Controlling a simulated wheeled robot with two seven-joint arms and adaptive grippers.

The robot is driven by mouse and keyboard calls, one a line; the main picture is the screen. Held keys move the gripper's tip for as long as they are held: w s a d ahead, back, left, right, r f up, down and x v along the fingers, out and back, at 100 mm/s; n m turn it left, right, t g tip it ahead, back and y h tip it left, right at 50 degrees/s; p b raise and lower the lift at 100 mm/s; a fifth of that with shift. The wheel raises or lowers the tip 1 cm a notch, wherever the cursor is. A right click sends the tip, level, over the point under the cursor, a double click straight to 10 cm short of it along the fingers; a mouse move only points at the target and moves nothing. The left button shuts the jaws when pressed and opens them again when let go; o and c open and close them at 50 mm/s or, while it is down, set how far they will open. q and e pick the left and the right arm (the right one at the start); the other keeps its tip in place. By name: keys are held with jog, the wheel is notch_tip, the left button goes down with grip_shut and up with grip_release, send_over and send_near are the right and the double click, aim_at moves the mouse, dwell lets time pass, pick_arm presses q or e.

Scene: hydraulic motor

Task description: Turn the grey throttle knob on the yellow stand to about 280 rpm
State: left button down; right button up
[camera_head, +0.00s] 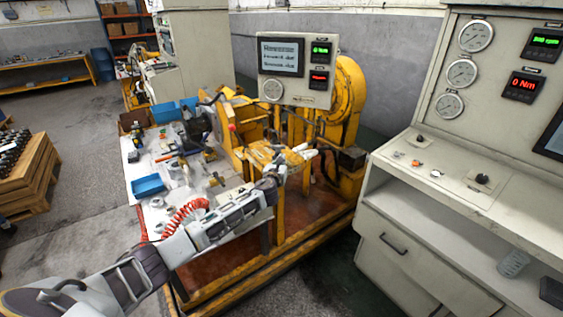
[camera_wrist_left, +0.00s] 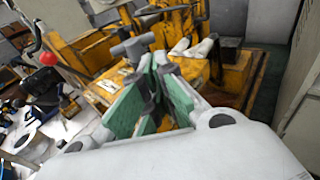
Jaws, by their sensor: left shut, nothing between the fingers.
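The yellow stand (camera_head: 262,158) is in the middle of the head view, and its yellow top also shows in the wrist view (camera_wrist_left: 110,85). A grey T-shaped knob (camera_wrist_left: 133,46) stands up from it in the wrist view, just beyond my fingertips. I cannot make out the knob clearly in the head view. My left gripper (camera_head: 284,172) reaches over the stand's near side. In the wrist view its green-padded fingers (camera_wrist_left: 156,62) are shut with nothing between them. They overlap the knob's edge in the picture; I cannot tell whether they touch it. My right gripper is out of view.
A console (camera_head: 470,185) with gauges, a green rpm display (camera_head: 544,41) and a red 0 Nm display stands at right. White gloves (camera_wrist_left: 196,48) lie on the stand beyond the knob. A tool table (camera_head: 150,205) with a blue bin (camera_head: 148,186) is at left.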

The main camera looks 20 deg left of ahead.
pick_arm(q)
jog(key=d+v, duration=0.2)
jog(key=v, duration=0.6)
jog(key=shift+s, duration=0.15)
jog(key=c, duration=2.2)
grip_release()
jog(key=shift+d+r, duration=0.1)
jog(key=shift+r, duration=0.05)
